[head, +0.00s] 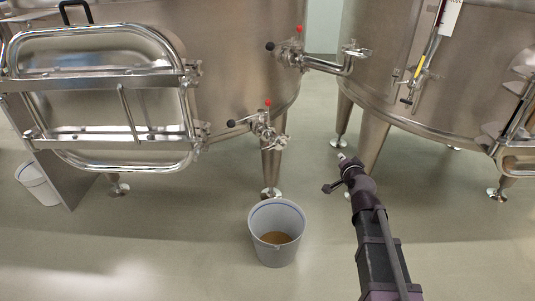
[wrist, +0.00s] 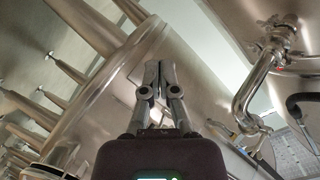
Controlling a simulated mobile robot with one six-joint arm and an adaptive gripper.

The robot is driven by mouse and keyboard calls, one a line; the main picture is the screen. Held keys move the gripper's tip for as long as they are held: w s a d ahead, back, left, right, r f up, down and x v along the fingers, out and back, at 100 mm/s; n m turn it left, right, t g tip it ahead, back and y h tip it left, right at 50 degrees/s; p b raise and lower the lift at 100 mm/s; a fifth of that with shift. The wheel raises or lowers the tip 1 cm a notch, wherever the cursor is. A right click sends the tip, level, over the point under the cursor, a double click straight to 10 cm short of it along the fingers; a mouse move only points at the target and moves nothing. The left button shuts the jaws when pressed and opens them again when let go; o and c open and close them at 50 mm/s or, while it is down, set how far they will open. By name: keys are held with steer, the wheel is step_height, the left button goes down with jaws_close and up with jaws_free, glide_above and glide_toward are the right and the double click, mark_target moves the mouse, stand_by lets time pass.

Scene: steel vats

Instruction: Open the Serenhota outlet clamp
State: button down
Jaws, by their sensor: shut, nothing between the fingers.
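My gripper (head: 343,158) is shut and empty, low in front of the gap between two steel vats. In the wrist view its two fingers (wrist: 158,68) meet, with nothing between them. An upper outlet fitting (head: 292,52) with a red knob and black handle is on the left vat, joined to a bent pipe (head: 330,67). A lower outlet fitting (head: 266,127) with a similar knob and handle is nearer the floor. My gripper is right of and below both, apart from them. A pipe with a clamp-like joint (wrist: 275,38) shows in the wrist view. No Serenhota name is readable.
A grey bucket (head: 256,222) with brown contents stands below the lower fitting. A large oval hatch (head: 105,60) is on the left vat. A white bucket (head: 35,180) stands at far left. The front floor is mostly clear.

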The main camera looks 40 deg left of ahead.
mark_target(272, 141)
steer(key=s+a+f+m+g+y, duration=0.2)
steer(key=s+a+m+g, duration=0.6)
steer(key=m, duration=1.1)
steer(key=shift+s+a+f+m+y, duration=0.15)
steer(key=shift+s+a+m+y, duration=0.45)
steer(key=shift+s+a, duration=2.45)
steer(key=shift+s+d, duration=0.55)
steer(key=shift+d, duration=0.05)
steer(key=w+a, duration=0.1)
steer(key=a, duration=0.8)
steer(key=shift+w+r, duration=0.35)
steer(key=shift+w, duration=0.05)
steer(key=shift+r, duration=0.15)
